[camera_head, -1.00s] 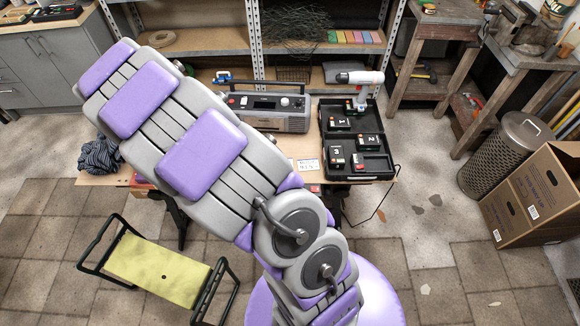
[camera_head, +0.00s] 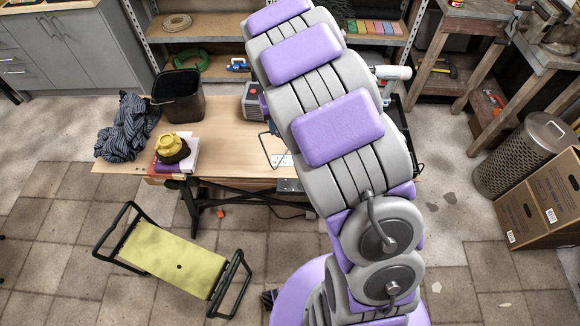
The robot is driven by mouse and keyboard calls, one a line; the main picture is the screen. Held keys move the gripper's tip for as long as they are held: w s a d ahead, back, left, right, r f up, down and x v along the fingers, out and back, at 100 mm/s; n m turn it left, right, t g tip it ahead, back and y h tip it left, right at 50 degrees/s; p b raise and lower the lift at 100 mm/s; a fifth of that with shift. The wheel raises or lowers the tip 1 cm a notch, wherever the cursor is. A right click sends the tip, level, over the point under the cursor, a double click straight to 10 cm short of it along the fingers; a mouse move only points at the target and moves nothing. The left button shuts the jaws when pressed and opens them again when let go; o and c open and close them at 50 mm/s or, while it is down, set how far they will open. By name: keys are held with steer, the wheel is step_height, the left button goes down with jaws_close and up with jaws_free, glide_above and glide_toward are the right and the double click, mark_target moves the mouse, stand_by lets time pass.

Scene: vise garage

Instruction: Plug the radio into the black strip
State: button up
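The radio is mostly hidden behind my arm. Only its grey left end (camera_head: 254,102) shows on the workbench (camera_head: 222,135), just left of my arm. My arm rises through the right of the middle and covers much of the bench. My gripper is not in view, so its state and its distance from the radio do not show.
A black bin (camera_head: 178,97), striped cloth (camera_head: 128,128) and a yellow-and-brown object (camera_head: 172,149) on books occupy the bench's left. A black case (camera_head: 408,140) is partly hidden at its right. A yellow-topped stool (camera_head: 170,262) stands in front. Cardboard boxes (camera_head: 540,200) stand right.

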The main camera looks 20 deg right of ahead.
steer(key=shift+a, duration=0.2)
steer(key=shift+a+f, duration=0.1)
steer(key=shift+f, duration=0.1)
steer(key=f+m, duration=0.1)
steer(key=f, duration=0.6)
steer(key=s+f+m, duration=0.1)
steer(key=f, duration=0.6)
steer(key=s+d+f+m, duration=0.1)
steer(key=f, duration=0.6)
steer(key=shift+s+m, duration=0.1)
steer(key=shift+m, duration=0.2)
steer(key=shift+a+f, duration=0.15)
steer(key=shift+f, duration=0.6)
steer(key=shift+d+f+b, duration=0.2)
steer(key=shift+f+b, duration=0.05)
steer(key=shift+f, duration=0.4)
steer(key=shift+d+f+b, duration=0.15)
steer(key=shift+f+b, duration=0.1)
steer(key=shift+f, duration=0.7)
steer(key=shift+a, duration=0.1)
